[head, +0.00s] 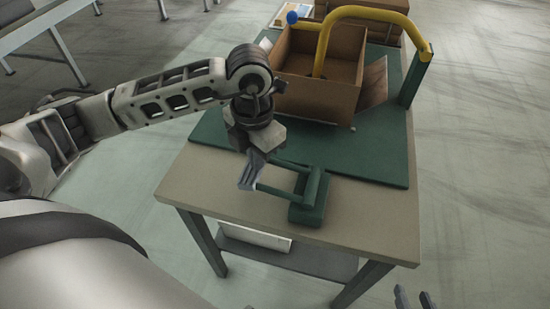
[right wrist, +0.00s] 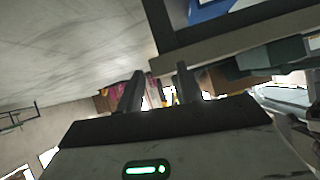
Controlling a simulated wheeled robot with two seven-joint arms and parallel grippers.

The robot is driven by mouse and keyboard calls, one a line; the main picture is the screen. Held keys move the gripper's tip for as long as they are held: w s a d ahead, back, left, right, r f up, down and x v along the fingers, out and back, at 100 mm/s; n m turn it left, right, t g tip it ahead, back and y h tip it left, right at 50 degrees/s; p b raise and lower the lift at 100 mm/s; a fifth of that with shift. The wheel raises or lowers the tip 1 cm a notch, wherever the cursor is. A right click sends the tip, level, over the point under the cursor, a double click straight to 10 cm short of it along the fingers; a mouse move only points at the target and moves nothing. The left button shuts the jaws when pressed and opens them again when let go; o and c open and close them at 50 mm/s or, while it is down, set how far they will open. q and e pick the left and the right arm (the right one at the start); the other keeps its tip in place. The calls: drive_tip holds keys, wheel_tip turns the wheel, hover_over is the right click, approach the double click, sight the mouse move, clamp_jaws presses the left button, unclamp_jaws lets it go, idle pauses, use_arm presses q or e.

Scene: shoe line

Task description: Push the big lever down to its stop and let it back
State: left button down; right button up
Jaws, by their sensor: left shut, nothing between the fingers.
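A green lever device (head: 311,195) stands on the front part of the table; its block-shaped base is on the table top and two bars reach left from it. My left gripper (head: 249,178) is shut and empty, pointing down at the left end of these bars. It covers that end, and I cannot tell whether it touches. My right gripper (head: 415,300) shows only its fingertips at the bottom edge of the head view. In the right wrist view its fingers (right wrist: 158,88) are apart with nothing between them.
A green mat (head: 370,165) covers much of the table (head: 380,225). An open brown box (head: 315,95) stands on it behind my left gripper. A curved yellow tube (head: 365,14) runs from a green post (head: 412,78) over the box. A blue ball (head: 291,17) is behind.

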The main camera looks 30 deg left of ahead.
use_arm(q)
drive_tip(key=shift+r, duration=0.6)
drive_tip(key=shift+r+p, duration=0.8)
wheel_tip(320, 180, up, 4)
drive_tip(key=p, duration=0.2)
drive_tip(key=shift+f+p, duration=0.15)
drive_tip(key=shift+p, duration=0.15)
wheel_tip(320, 180, up, 3)
drive_tip(key=shift+f+p, duration=0.1)
drive_tip(key=shift+p, duration=0.85)
use_arm(e)
drive_tip(key=shift+d+r+n+h, duration=0.2)
drive_tip(key=shift+d+r, duration=0.1)
drive_tip(key=shift+r, duration=0.3)
drive_tip(key=shift+d+r+n+h, duration=0.1)
drive_tip(key=shift+d+r+n, duration=0.15)
drive_tip(key=shift+r, duration=0.3)
drive_tip(key=shift+s+f+g, duration=0.1)
drive_tip(key=shift+g, duration=0.2)
